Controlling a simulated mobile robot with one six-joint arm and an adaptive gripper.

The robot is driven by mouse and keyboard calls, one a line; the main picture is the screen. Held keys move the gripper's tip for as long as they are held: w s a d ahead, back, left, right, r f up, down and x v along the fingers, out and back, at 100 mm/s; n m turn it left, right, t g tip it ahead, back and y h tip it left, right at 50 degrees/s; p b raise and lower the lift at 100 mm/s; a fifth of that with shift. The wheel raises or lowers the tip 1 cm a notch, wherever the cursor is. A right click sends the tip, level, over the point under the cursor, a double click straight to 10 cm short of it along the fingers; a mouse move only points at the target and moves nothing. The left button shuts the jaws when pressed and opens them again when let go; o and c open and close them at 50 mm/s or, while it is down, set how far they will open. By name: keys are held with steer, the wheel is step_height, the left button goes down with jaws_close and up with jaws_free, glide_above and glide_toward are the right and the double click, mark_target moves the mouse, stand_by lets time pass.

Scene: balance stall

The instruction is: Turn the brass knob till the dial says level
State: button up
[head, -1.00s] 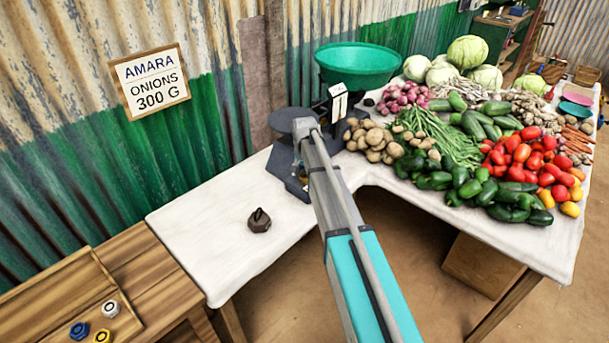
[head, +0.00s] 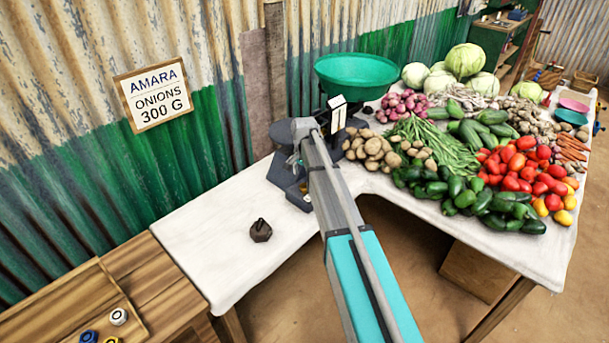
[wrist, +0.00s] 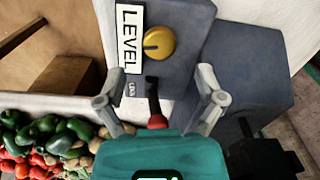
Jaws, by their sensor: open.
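The brass knob (wrist: 160,43) is round with a dark slot across it. It sits on the scale's blue-grey face, beside an upright LEVEL label (wrist: 129,38) in the wrist view. My gripper (wrist: 160,76) is open, its two grey fingers spread on either side below the knob, with nothing between the tips. A black lever with a red end (wrist: 156,105) lies between the fingers. In the head view the scale (head: 287,178) stands on the white cloth, partly behind my arm, with a green pan (head: 356,75) and a white upright card (head: 338,114). The knob is hidden there.
A dark weight (head: 260,231) stands on the bare left part of the cloth (head: 205,250). Vegetables crowd the right, with potatoes (head: 372,148) close to the scale. A corrugated wall with a sign (head: 155,97) stands behind. A wooden tray (head: 85,300) holds several nuts.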

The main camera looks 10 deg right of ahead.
mark_target(304, 185)
steer(key=shift+r+p, duration=4.4)
steer(key=shift+r, duration=0.35)
steer(key=s+f+n+b, duration=0.2)
steer(key=s+n, duration=0.2)
steer(key=s, duration=1)
steer(key=s+f+n+b, duration=0.1)
steer(key=s+n, duration=0.3)
steer(key=s, duration=1)
steer(key=shift+s+f+n+b, duration=0.2)
steer(key=shift+f+n+b, duration=0.1)
steer(key=shift+f+b, duration=0.05)
steer(key=shift+d, duration=0.1)
steer(key=shift+s, duration=0.65)
